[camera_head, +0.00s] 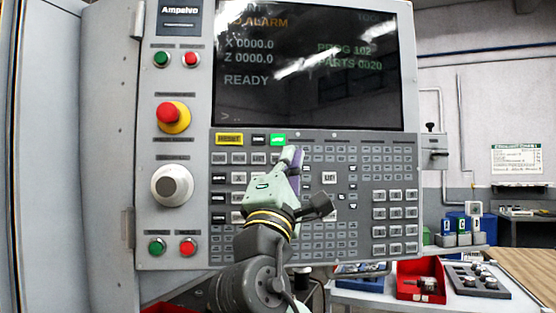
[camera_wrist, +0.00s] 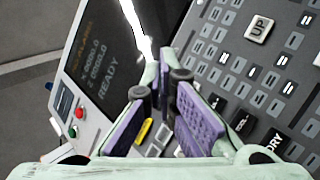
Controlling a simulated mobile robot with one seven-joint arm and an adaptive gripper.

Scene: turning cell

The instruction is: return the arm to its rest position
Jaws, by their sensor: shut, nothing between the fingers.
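My arm rises from the bottom of the head view in front of a machine control panel (camera_head: 345,240). My gripper (camera_head: 293,156) is at the panel's upper key rows, just below the screen (camera_head: 310,85). Its green fingers with purple pads come together at the tips, with nothing held. In the wrist view my gripper (camera_wrist: 162,75) points towards the panel, with the screen at left and keys at right. I cannot tell whether the fingertips touch the panel. The screen reads X 0000.0, Z 0000.0, READY, PROG 102 and PARTS 0020.
A red emergency knob (camera_head: 170,112) and a grey dial (camera_head: 172,185) stick out at the panel's left. A green key (camera_head: 278,139) is lit near the fingertips. A red bin (camera_head: 421,268) and a dark tray (camera_head: 477,281) stand on a bench at lower right.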

